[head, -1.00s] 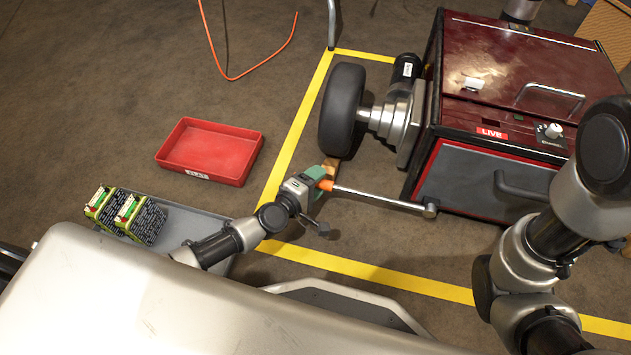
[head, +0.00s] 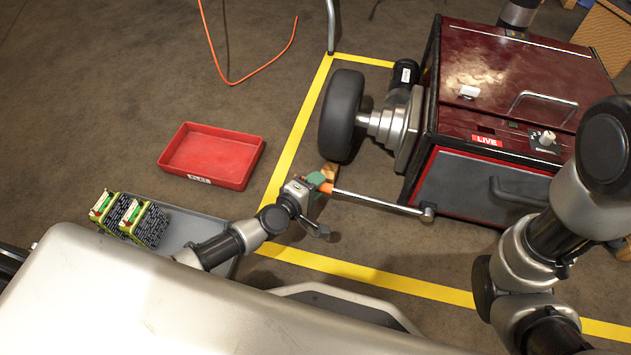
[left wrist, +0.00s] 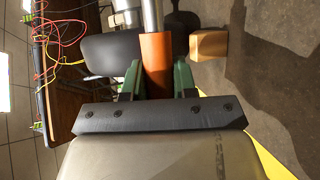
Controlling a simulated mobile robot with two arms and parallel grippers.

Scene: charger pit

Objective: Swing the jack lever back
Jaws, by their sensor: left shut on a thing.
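The jack lever (head: 380,201) is a chrome bar that runs from a pivot low on the front of the dark red machine (head: 500,75) out to the left. Its end carries an orange grip (left wrist: 156,62). My left gripper (head: 322,184), with green fingers, is shut on this orange grip. In the left wrist view the green fingers stand on both sides of the grip, and the chrome bar goes on above it. My right arm shows at the right of the head view, but its gripper is out of the picture.
A black wheel (head: 341,115) on a hub stands just behind the lever grip. A small wooden block (left wrist: 209,45) lies by it. Yellow floor tape (head: 300,120) borders the machine. A red tray (head: 212,155) and a grey tray (head: 185,228) with green-trimmed modules lie to the left.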

